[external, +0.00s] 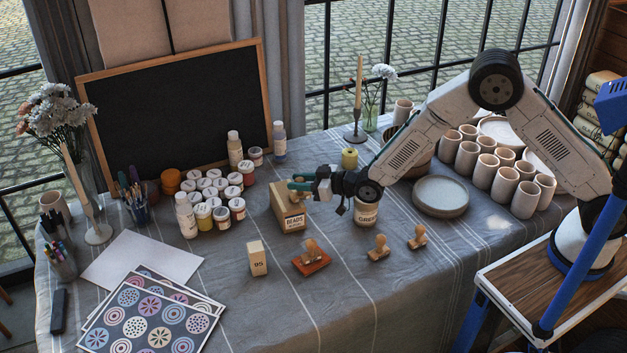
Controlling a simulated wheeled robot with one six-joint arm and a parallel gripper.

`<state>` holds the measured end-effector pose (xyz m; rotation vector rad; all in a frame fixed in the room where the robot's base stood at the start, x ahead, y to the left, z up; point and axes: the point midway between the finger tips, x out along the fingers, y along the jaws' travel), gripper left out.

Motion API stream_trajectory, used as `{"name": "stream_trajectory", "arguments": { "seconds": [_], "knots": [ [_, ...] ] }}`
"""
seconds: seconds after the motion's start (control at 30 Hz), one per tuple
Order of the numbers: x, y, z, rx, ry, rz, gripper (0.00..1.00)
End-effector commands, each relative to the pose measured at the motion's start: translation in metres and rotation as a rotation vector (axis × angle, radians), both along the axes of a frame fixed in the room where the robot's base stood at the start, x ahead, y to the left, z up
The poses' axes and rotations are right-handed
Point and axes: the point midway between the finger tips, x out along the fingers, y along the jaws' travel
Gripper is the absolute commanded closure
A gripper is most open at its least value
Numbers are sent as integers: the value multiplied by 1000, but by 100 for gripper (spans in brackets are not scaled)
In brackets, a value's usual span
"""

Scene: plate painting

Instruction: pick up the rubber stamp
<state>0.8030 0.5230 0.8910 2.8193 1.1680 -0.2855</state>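Three wooden rubber stamps with rounded handles are in the front middle of the cloth-covered table. One stamp (311,249) stands on an orange-red pad (312,264). A second stamp (379,247) and a third stamp (418,236) stand to its right on the cloth. My gripper (299,187) is behind and above the stamps, pointing left, at the top of a cardboard box labelled BEADS (289,213). It is apart from all the stamps. Its fingers are small and dark here, so I cannot tell whether they are open or whether they touch the box.
A GREY-labelled jar (366,214) stands under my wrist. A small wooden block (257,259) stands left of the pad. A round plate (440,194) and several cups (525,199) are at right. Paint jars (222,217) and patterned sheets (150,317) are at left. The front cloth is mostly clear.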

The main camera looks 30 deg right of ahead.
Motion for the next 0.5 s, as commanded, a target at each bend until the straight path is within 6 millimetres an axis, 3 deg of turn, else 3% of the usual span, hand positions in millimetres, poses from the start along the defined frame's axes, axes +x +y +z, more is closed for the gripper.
{"name": "stream_trajectory", "arguments": {
  "seconds": [0.3, 0.5],
  "knots": [
    [0, 0, 3, 1, -1, 0, 97],
    [0, 0, 18, 2, -2, 0, 97]
  ]
}}
